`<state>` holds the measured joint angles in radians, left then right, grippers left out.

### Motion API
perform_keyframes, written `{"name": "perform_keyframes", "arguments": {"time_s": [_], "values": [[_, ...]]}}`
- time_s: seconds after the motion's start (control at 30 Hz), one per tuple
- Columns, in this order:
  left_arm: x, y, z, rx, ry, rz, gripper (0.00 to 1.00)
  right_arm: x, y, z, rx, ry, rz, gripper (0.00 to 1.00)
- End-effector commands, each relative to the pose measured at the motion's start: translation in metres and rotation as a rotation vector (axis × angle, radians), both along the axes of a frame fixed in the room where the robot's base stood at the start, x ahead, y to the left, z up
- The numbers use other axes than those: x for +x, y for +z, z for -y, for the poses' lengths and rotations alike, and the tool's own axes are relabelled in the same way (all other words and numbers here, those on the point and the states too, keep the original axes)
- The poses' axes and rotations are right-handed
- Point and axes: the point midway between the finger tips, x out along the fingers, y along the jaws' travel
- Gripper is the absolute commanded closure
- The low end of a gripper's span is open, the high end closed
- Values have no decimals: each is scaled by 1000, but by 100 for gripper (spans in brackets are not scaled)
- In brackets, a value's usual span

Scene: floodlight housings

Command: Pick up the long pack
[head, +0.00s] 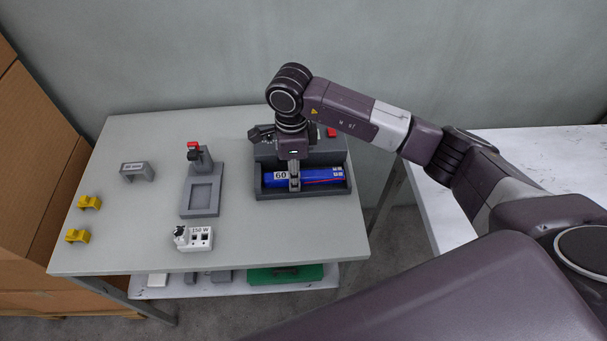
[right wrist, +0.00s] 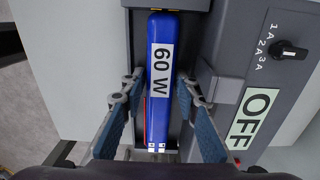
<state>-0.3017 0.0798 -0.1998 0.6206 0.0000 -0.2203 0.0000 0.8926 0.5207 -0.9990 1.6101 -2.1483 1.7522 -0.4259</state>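The long pack (head: 318,177) is a blue bar with a white "60 W" label, lying in a dark grey tray-like housing (head: 303,194) on the table. In the right wrist view the long pack (right wrist: 161,100) runs away from the camera between the fingers. My right gripper (head: 295,184) points down over the labelled part of the pack. In the right wrist view its fingers (right wrist: 160,88) are spread, one on each side of the pack, with gaps showing. A thin red wire runs along the pack's side. My left gripper is not in view.
The housing has a dial and an "OFF" label (right wrist: 254,117). A grey stand with a red top (head: 200,190), a white "150 W" block (head: 193,238), a grey bracket (head: 137,171) and two yellow pieces (head: 89,202) stand left on the table. Cardboard boxes (head: 35,150) border the left.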

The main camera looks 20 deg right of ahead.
Motion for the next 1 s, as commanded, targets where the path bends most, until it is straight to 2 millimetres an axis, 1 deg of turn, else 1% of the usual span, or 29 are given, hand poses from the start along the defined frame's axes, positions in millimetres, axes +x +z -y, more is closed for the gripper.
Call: {"name": "perform_keyframes", "arguments": {"time_s": [0.2, 0.47, 0.87, 1.0], "values": [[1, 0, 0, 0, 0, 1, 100, 0, -1, 0, 0, 0, 1, 71], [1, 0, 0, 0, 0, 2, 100, 0, -1, 0, 0, 0, 1, 100], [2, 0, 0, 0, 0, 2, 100, 1, 2, 0, 0, 0, 3, 100], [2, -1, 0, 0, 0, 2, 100, 2, 8, 0, 1, 0, 5, 100]]}}
